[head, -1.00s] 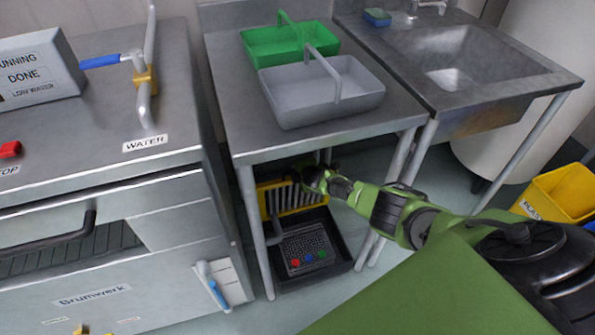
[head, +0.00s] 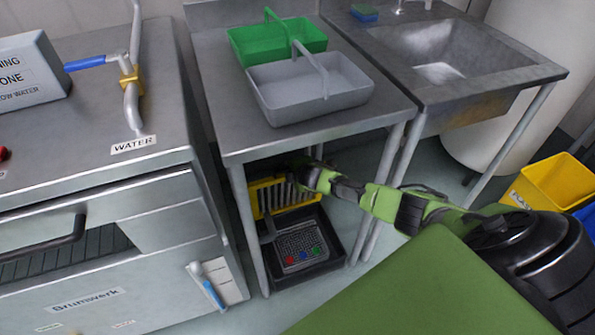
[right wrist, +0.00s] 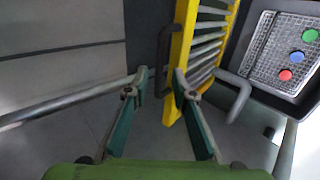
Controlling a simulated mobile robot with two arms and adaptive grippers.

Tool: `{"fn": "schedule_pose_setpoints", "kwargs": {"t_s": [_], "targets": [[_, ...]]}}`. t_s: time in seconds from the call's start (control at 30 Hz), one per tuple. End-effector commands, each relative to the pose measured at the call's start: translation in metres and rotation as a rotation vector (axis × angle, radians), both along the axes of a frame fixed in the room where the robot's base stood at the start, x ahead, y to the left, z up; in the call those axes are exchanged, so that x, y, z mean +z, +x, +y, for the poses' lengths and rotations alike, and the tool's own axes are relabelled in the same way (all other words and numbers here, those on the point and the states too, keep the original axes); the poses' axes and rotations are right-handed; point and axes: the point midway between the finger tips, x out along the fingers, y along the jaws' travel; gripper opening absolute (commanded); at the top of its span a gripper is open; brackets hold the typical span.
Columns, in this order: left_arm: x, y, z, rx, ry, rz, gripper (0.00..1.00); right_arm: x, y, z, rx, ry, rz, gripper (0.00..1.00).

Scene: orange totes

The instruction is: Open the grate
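The grate is a yellow frame with grey bars (head: 265,197), standing upright under the middle steel table, at the back of a black tray. In the right wrist view the grate (right wrist: 205,45) runs down from the top centre, and a dark bar handle (right wrist: 163,62) shows beside its left edge. My right gripper (head: 303,173) is under the table at the grate's upper right, partly in shadow. In the wrist view its green fingers (right wrist: 160,82) are apart, with the handle beyond the gap. The right finger overlaps the yellow edge; contact cannot be told. My left gripper is not in view.
The black tray (head: 333,262) holds a mesh panel with red, green and blue round pieces. Table legs (head: 248,228) stand close around my right arm. A green tote (head: 245,47) and a grey tote (head: 262,98) stand on the table above. A yellow bin (head: 548,190) is at the right.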

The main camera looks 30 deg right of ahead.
Motion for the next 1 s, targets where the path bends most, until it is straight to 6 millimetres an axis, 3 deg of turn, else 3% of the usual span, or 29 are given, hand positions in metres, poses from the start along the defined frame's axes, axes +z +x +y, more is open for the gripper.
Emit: {"fn": "schedule_pose_setpoints", "kwargs": {"t_s": [0.6,1.0], "targets": [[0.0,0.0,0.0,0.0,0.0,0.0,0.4,0.048,-0.052,0.012,0.003,-0.002,-0.002,0.24],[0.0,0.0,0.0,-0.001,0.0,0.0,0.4,0.054,-0.058,0.014,0.001,-0.001,-0.002,0.24]]}}
